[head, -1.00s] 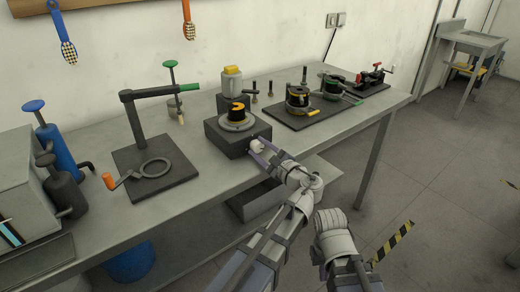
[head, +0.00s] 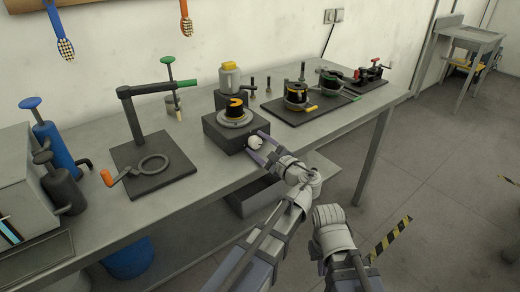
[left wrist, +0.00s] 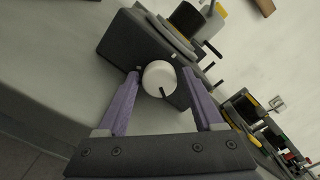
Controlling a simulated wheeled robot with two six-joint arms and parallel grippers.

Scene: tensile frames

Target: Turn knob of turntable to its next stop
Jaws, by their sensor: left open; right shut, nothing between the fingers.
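The turntable is a dark box (head: 222,133) with a round grey plate and a black and yellow piece (head: 235,108) on top. Its white round knob (head: 254,142) sticks out of the box's front side. In the left wrist view the knob (left wrist: 159,77) shows a short dark mark at its lower edge. My left gripper (head: 259,146) is open, with its purple fingers on either side of the knob. In the left wrist view the left gripper (left wrist: 166,84) shows gaps beside the knob; contact cannot be made out. My right gripper's fingers do not show; only its arm does.
A stand with a green-handled arm (head: 150,165) and an orange crank is on the bench left of the turntable. A yellow-capped bottle (head: 230,77) stands behind it. Reel fixtures on a dark board (head: 300,114) stand to the right. A grey bin (head: 255,197) is below.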

